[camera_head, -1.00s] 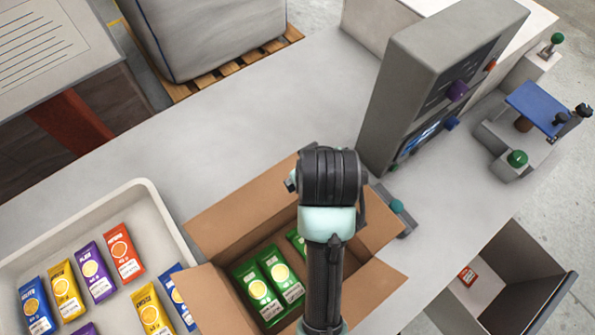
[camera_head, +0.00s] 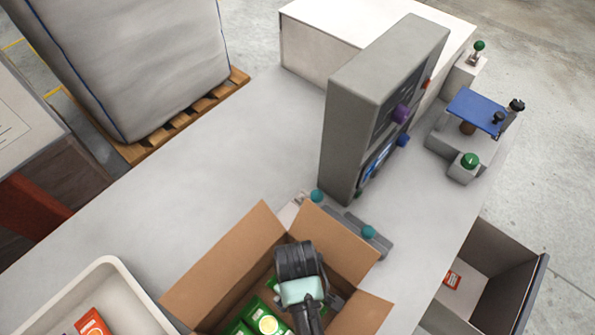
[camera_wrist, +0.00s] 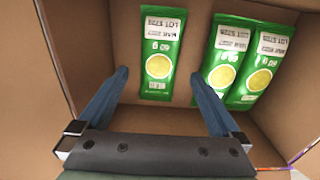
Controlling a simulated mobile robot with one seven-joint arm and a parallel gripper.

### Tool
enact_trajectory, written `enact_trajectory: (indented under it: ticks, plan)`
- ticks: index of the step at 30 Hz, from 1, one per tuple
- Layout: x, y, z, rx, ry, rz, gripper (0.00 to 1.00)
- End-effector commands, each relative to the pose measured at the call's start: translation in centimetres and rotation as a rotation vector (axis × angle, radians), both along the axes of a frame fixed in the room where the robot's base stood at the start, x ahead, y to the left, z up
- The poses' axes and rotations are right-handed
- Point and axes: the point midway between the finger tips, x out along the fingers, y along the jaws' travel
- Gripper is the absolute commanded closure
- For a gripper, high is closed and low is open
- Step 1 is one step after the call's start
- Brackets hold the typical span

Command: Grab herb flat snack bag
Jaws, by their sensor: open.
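Green snack bags with a yellow round mark lie in an open cardboard box (camera_head: 222,262). In the wrist view, one green bag (camera_wrist: 161,50) lies apart on the box floor, between the fingertips of my open gripper (camera_wrist: 160,78) as seen from above. Two more green bags (camera_wrist: 228,45) lie together to its right, partly overlapping. My gripper looks empty, and its fingers point down into the box. In the head view, my wrist is over the box and hides part of the green bags (camera_head: 262,322) and the fingertips.
The box walls and raised flaps stand close around my gripper. A grey console (camera_head: 350,130) stands behind the box. A white tray (camera_head: 110,285) with an orange bag (camera_head: 92,323) is at the lower left. An open bin (camera_head: 510,262) holding a small red packet stands at the right.

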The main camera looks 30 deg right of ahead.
Motion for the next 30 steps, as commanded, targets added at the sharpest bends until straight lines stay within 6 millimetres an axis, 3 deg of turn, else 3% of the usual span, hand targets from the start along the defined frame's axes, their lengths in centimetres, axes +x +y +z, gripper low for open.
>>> enact_trajectory:
  ticks: [9,18,30]
  plan:
    - [0.1,0.0,-3.7,0.001,0.001,0.0,0.0]
    - [0.1,-0.1,-4.2,-0.001,-0.001,0.0,0.0]
    - [0.1,0.0,-4.1,-0.001,-0.001,0.0,0.7]
